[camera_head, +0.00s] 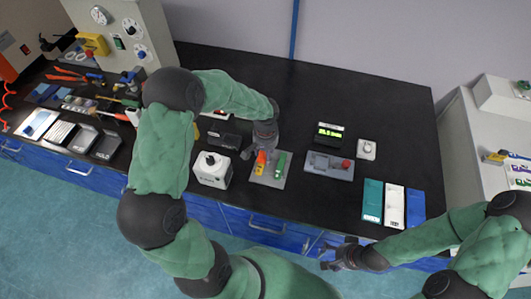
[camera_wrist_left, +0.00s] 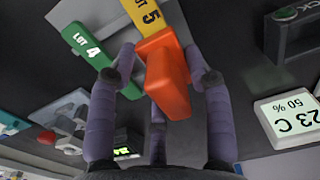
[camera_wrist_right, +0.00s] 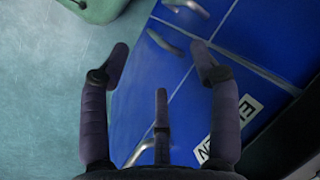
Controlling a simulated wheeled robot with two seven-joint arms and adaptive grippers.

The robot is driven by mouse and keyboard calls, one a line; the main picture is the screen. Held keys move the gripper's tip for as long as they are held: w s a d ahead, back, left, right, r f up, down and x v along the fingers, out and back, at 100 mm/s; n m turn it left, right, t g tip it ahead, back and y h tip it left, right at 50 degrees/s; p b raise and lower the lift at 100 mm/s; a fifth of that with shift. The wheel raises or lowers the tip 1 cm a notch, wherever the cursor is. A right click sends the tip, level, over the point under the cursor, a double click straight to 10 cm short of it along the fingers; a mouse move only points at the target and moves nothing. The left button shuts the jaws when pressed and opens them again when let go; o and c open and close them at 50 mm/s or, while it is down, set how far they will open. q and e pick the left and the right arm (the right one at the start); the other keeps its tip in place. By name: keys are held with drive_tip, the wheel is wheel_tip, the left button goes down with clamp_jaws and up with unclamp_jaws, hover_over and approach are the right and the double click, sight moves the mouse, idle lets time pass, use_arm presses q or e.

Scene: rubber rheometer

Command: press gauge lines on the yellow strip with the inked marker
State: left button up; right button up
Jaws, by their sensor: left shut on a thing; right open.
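The yellow strip (camera_wrist_left: 146,14), labelled LOT 5, lies on a grey plate (camera_head: 282,183) beside a green strip (camera_wrist_left: 88,46), labelled LOT 4. The green strip also shows in the head view (camera_head: 281,164). My left gripper (camera_wrist_left: 158,76) is shut on the orange marker (camera_wrist_left: 168,78), which is over the near end of the yellow strip in the left wrist view. I cannot tell whether the marker touches the strip. The marker's underside is hidden. My right gripper (camera_head: 330,254) is open and empty in front of the blue drawers; it also shows in the right wrist view (camera_wrist_right: 162,58).
The bench's back right is clear.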

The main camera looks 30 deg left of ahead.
use_arm(q)
drive_tip(key=shift+r+p, duration=2.35)
drive_tip(key=shift+r, duration=1.15)
